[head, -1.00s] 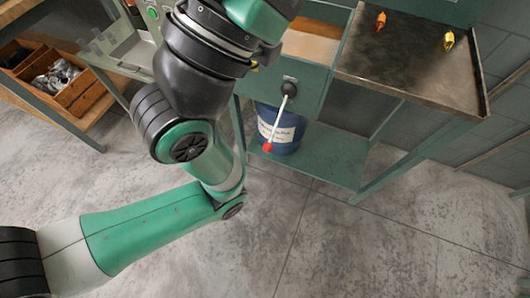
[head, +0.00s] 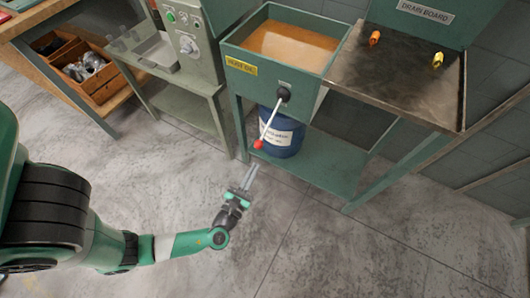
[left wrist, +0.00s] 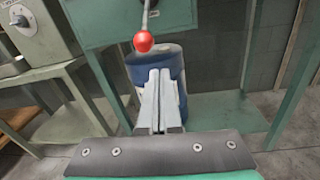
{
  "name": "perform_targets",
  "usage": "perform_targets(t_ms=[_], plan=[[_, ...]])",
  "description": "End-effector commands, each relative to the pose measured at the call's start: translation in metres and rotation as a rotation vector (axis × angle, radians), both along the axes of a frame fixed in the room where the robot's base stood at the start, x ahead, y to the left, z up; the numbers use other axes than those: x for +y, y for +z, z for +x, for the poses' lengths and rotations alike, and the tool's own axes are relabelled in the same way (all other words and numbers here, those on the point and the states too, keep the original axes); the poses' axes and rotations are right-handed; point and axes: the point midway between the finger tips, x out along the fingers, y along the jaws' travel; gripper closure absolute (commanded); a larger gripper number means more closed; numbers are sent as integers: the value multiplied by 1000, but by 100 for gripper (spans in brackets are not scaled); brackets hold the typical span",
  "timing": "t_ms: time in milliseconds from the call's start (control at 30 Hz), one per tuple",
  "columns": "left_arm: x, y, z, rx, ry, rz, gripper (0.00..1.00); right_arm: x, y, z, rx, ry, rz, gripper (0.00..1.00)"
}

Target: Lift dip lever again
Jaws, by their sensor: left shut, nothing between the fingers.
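The dip lever (head: 272,121) is a pale rod with a red ball end on the front of the green quench oil tank (head: 252,78). It hangs down and slightly left from a black hub. The red ball (left wrist: 144,41) also shows in the left wrist view, above and beyond the fingertips. My left gripper (head: 252,170) is shut and empty. It is just below the red ball in the head view, apart from it as far as I can tell. My right gripper is not in view.
A blue drum (head: 284,132) stands on the shelf below the tank. The drain board (head: 397,78) on the right holds an orange and a yellow piece. A grey-green machine (head: 192,45) and a wooden box of parts (head: 92,84) are at left. Floor in front is clear.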

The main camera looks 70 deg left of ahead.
Motion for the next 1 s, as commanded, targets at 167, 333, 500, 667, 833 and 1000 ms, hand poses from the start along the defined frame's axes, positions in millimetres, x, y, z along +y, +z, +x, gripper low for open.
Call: perform_targets(t_ms=[167,333,500,667,833,1000], plan=[[3,-24,-43,112,-16,15,100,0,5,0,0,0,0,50],[2,-25,-45,118,-21,15,100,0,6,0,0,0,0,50],[3,-25,-45,116,-20,14,100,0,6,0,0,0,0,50],[7,-27,-41,114,-16,12,100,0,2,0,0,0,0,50],[21,-30,-27,112,-11,12,100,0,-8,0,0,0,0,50],[44,-33,-1,109,-10,14,100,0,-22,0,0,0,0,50]])
